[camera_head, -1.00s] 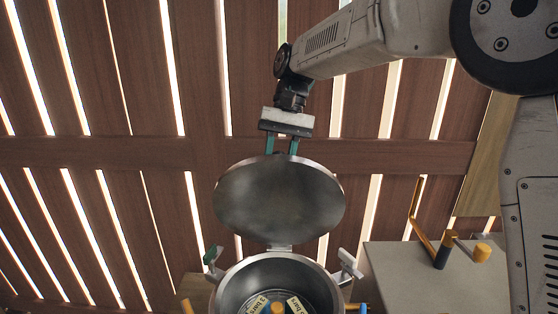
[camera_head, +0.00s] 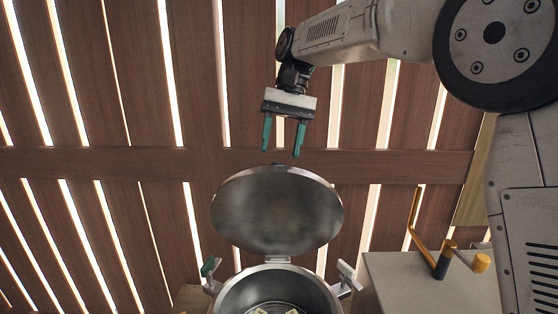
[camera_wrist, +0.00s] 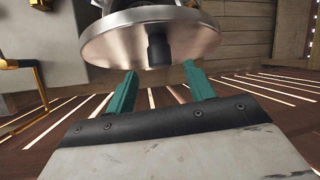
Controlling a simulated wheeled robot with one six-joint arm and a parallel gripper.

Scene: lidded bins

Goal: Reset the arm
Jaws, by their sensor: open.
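My gripper (camera_head: 283,152) hangs above the top edge of the raised lid in the head view, apart from it. Its two green fingers are spread open with nothing between them. In the wrist view the open fingers (camera_wrist: 160,84) point toward the round metal lid (camera_wrist: 150,36), which has a dark knob (camera_wrist: 158,50) on it. In the head view the lid (camera_head: 277,210) stands open, hinged at the back of a round metal pot (camera_head: 235,296). The pot's lower part is cut off by the frame's edge.
Metal clamps (camera_head: 346,278) stick out at the pot's rim. A grey box (camera_head: 425,285) stands at the right, with an orange and black handle (camera_head: 441,258) on top. A slatted wooden wall (camera_head: 100,200) is behind. The space around my gripper is clear.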

